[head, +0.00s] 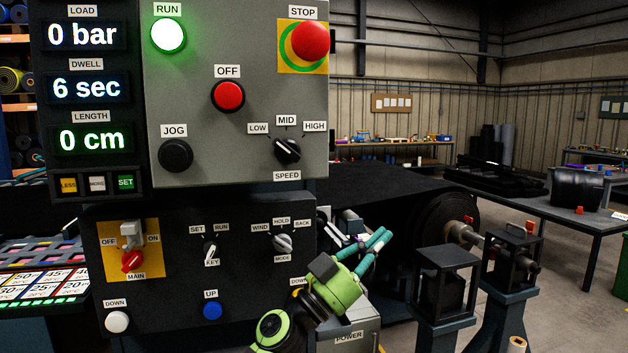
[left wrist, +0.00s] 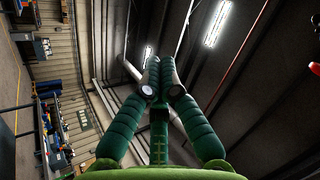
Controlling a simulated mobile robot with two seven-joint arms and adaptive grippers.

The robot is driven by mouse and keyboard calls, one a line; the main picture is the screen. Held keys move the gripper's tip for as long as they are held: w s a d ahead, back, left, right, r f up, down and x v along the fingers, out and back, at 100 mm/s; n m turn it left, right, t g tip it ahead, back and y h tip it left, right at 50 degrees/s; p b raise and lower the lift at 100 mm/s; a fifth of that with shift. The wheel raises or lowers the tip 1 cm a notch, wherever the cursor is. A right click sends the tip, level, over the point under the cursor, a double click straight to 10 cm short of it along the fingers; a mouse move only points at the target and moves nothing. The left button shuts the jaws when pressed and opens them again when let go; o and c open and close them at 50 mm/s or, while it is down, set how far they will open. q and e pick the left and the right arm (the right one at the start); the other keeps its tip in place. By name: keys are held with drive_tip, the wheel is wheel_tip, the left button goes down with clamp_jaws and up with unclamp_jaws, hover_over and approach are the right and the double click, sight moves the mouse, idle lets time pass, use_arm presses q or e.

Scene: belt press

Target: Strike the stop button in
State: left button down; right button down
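The stop button (head: 310,40) is a red mushroom head on a yellow plate with a green ring, at the upper right of the grey panel. It stands out from the panel under a STOP label. My left gripper (head: 384,237) is below and to the right of it, in front of the lower dark panel, apart from the button. Its teal fingers point up and right in the head view. In the left wrist view the fingertips (left wrist: 161,82) come together with nothing between them. A red bit shows at that view's right edge; I cannot tell what it is. My right gripper is not in view.
The grey panel also holds a lit RUN button (head: 168,35), a red OFF button (head: 229,96), a black JOG button (head: 175,156) and a SPEED knob (head: 287,150). A dark roll (head: 443,222) on stands is at the right. The space right of the panel is open.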

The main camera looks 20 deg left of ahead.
use_arm(q)
drive_tip(key=s+d+r+m+g+b, duration=0.1)
drive_tip(key=s+d+r+m+g, duration=0.3)
drive_tip(key=s+r+m+g, duration=0.3)
drive_tip(key=s+d+r+m+g, duration=0.3)
drive_tip(key=s+r+m+g, duration=0.1)
drive_tip(key=r+m, duration=0.4)
drive_tip(key=s+a+r+n+t+y, duration=0.5)
drive_tip(key=a+r+n+y, duration=0.1)
drive_tip(key=a+r+y, duration=0.1)
drive_tip(key=s+a+r+n+t+y+b, duration=0.1)
drive_tip(key=s+a+r+n+t+y, duration=0.3)
drive_tip(key=a+r, duration=0.5)
drive_tip(key=r+n+t+y, duration=0.1)
drive_tip(key=n+t+y, duration=0.1)
drive_tip(key=y, duration=0.1)
drive_tip(key=shift+s+r, duration=0.2)
drive_tip(key=shift+s, duration=0.2)
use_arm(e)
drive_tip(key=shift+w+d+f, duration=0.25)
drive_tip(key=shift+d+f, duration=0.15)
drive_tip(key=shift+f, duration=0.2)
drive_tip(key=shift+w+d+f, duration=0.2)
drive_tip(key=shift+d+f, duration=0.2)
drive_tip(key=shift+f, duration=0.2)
